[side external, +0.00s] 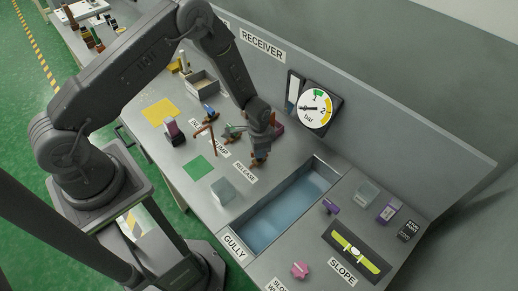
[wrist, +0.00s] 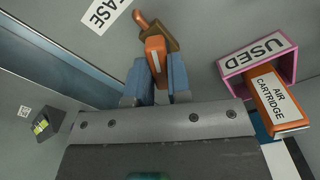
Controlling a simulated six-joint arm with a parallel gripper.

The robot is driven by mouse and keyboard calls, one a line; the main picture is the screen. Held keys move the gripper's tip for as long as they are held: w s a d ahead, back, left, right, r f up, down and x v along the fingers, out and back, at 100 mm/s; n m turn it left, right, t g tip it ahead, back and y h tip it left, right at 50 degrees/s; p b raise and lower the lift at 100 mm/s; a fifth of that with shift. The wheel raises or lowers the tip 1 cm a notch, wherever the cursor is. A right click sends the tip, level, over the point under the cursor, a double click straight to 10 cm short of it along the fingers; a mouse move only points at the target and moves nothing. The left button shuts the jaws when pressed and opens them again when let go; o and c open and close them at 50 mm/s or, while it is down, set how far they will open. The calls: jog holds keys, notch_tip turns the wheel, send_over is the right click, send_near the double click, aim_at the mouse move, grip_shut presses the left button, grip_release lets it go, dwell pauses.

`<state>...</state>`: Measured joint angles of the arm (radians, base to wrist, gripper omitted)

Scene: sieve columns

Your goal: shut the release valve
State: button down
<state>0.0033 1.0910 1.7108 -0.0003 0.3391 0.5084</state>
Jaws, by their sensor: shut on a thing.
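The release valve shows in the wrist view as a brown-orange body with a bent spout and an orange handle (wrist: 155,52), beside a label ending in "EASE" (wrist: 105,12). My gripper (wrist: 157,78) has its two blue fingers on either side of the orange handle, shut on it. In the side external view my gripper (side external: 261,152) points down at the valve, just above the RELEASE label (side external: 245,173), and hides most of it. The round bar gauge (side external: 317,109) on the back wall has its needle pointing left.
A water-filled gully (side external: 290,207) lies to the right of the valve. A pink-framed USED holder (wrist: 232,65) with an orange air cartridge (wrist: 275,101) stands close to my gripper. A glass block (side external: 223,191) stands in front.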

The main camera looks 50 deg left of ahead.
jog(key=m, duration=0.6)
jog(key=shift+m, duration=0.3)
jog(key=m, duration=0.5)
jog(key=shift+m, duration=0.4)
jog(key=c, duration=1.1)
grip_release()
jog(key=shift+o, duration=0.2)
notch_tip(320, 180, up, 14)
